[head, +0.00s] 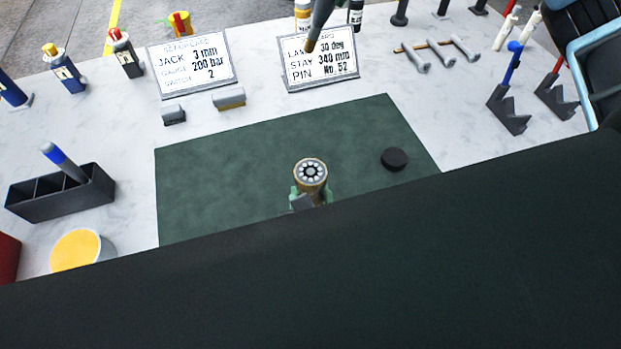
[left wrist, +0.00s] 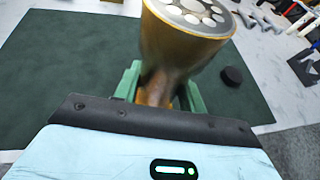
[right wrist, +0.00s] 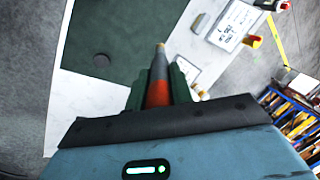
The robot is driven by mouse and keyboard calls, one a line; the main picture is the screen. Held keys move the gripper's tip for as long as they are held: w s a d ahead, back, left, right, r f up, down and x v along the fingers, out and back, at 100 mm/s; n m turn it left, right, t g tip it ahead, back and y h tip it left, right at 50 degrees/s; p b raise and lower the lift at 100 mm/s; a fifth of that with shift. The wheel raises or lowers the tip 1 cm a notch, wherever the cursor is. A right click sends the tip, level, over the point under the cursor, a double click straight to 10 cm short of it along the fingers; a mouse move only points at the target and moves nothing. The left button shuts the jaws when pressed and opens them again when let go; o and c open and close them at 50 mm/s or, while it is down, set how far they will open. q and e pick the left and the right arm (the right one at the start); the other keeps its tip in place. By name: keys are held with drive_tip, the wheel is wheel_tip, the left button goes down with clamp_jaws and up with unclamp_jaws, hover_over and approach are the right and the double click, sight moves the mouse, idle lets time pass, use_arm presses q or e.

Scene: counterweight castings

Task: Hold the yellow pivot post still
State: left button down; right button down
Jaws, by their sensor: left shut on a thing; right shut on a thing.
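The yellow-brown pivot post (head: 310,183) stands over the green mat, its round top showing a ring of pale discs. It also shows in the left wrist view (left wrist: 180,45), wider at the top and narrower between the fingers. My left gripper (left wrist: 158,92) is shut on its narrow part; its green fingers also show in the head view. The post's foot is hidden. My right gripper (right wrist: 158,88) is shut on a grey, tapered tool (right wrist: 158,70) with an orange-red band. A tapered tool with a brown tip also shows in the head view (head: 320,25).
A black puck (head: 394,159) lies on the green mat (head: 230,165), right of the post. Two printed cards (head: 192,66) (head: 318,65) stand behind the mat. A dark divided holder (head: 80,198) is at left. My dark body part covers the bottom of the head view.

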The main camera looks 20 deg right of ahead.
use_arm(q)
drive_tip(key=shift+s+r, duration=0.1)
drive_tip(key=shift+s, duration=0.05)
idle(0.3)
